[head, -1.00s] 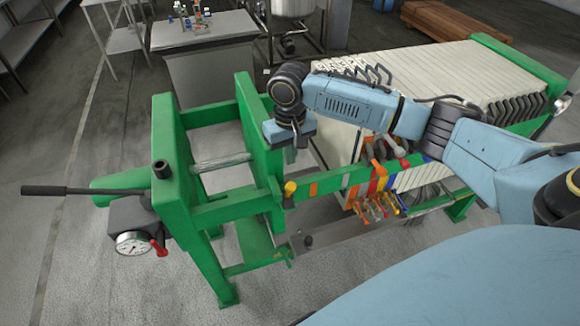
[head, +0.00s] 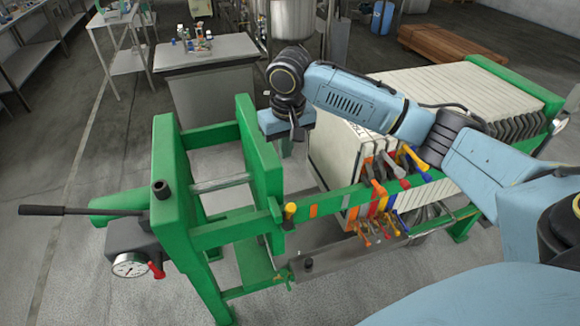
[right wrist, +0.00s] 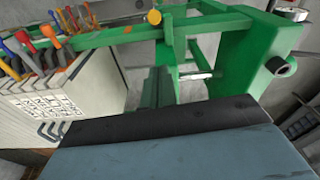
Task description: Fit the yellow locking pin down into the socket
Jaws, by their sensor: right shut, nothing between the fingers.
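The yellow locking pin (head: 290,210) stands upright at the green side rail of the press, near the upright plate. Its round yellow head also shows at the top of the right wrist view (right wrist: 154,17). The pin's lower end and the socket are hard to make out, so I cannot tell how deep it sits. My right gripper (head: 297,132) is shut and empty, pointing down above and behind the pin, clear of it. My left gripper is out of view.
The green press frame (head: 166,185) has a long black lever (head: 70,211) and a gauge (head: 130,265) at left. Coloured-handled valves (head: 385,190) crowd the rail right of the pin, beside the white plate stack (head: 450,85). A grey tray (head: 340,262) lies below.

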